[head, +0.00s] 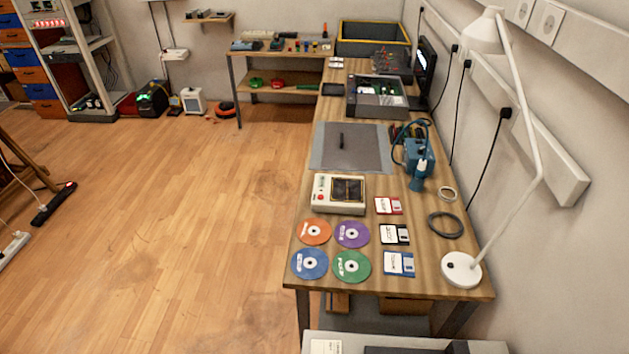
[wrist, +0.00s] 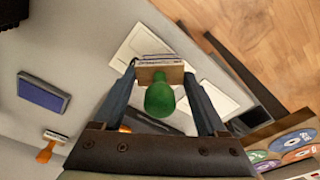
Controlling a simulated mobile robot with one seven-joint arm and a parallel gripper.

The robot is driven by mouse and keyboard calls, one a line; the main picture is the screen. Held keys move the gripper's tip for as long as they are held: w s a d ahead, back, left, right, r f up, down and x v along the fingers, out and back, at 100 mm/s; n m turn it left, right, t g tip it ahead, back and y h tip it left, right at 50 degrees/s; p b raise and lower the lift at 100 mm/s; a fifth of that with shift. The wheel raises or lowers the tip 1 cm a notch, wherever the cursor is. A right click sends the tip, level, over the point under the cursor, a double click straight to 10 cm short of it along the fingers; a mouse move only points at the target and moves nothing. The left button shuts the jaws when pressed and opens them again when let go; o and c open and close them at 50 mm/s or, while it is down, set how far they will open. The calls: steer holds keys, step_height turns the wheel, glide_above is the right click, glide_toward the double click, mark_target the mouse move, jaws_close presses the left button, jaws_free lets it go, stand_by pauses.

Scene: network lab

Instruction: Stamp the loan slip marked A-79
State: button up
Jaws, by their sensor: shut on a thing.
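My gripper (wrist: 160,76) is shut on a stamp (wrist: 160,98) with a green rounded handle and a wooden block, seen in the wrist view. White slips lie on the grey surface beyond and beside it: one (wrist: 143,44) past the block, another (wrist: 217,99) to the right. The held stamp and fingers partly cover them, and no marking can be read, so I cannot tell which is A-79. A blue ink pad (wrist: 44,92) lies at the left. A second stamp (wrist: 48,148) with an orange handle is at the lower left. Whether the held stamp touches anything below is unclear.
In the head view, a grey-white surface (head: 390,338) with a white slip (head: 325,347) shows at the bottom edge. The wooden bench (head: 420,285) beyond holds discs, floppy disks and a white lamp (head: 462,268). Open wooden floor (head: 180,220) lies to the left.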

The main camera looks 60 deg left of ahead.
steer(key=shift+r+p, duration=2.05)
steer(key=shift+r, duration=0.3)
steer(key=shift+w, duration=0.15)
